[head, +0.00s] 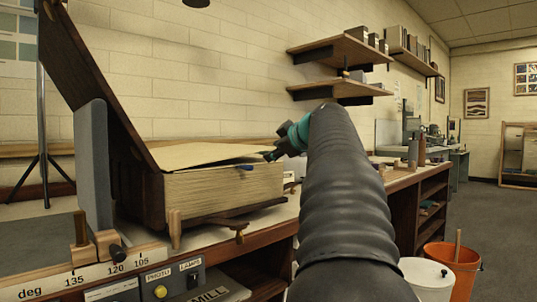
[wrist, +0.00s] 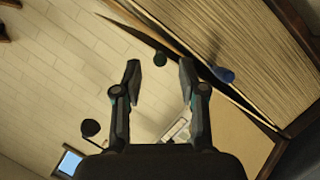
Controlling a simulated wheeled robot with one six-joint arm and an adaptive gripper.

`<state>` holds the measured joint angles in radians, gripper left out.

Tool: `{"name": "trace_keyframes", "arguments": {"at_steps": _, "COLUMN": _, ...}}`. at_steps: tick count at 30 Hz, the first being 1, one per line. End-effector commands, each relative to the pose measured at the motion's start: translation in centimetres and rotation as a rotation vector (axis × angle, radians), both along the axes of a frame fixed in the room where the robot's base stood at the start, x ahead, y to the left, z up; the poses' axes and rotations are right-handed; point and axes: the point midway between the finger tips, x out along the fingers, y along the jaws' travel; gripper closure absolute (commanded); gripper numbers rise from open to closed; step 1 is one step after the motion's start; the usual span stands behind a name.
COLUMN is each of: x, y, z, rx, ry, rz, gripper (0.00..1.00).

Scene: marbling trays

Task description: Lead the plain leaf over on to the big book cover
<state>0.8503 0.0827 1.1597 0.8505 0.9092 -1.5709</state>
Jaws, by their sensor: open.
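The big book (head: 222,192) lies open on the bench, its dark cover (head: 95,75) tilted up at the left. A plain cream leaf (head: 205,153) lies on top of the page block, its right edge a little apart from the pages below. A small blue piece (head: 246,168) shows at the block's upper edge; it also shows in the wrist view (wrist: 222,74), right of the fingers. My gripper (head: 272,154) is at the leaf's right edge. In the wrist view my gripper (wrist: 160,68) is open, with nothing clearly between its fingers. Page edges (wrist: 225,35) fill the upper right.
A grey upright plate (head: 94,165) stands left of the book, behind an angle scale (head: 75,280). A wooden peg (head: 175,228) stands before the book. Shelves (head: 335,52) hang on the wall behind. Buckets (head: 450,265) stand on the floor at right.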

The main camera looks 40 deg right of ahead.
Motion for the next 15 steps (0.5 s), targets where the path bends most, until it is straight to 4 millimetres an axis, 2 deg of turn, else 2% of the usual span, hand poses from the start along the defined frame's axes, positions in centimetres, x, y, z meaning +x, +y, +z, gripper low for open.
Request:
{"name": "trace_keyframes", "arguments": {"at_steps": 6, "x": 2.0, "y": -0.3, "z": -0.6, "rx": 0.002, "ry": 0.0, "rz": 0.002, "gripper": 0.59}}
{"name": "trace_keyframes", "arguments": {"at_steps": 15, "x": 3.8, "y": -0.6, "z": -1.2, "rx": 0.001, "ry": 0.0, "rz": 0.002, "gripper": 0.59}}
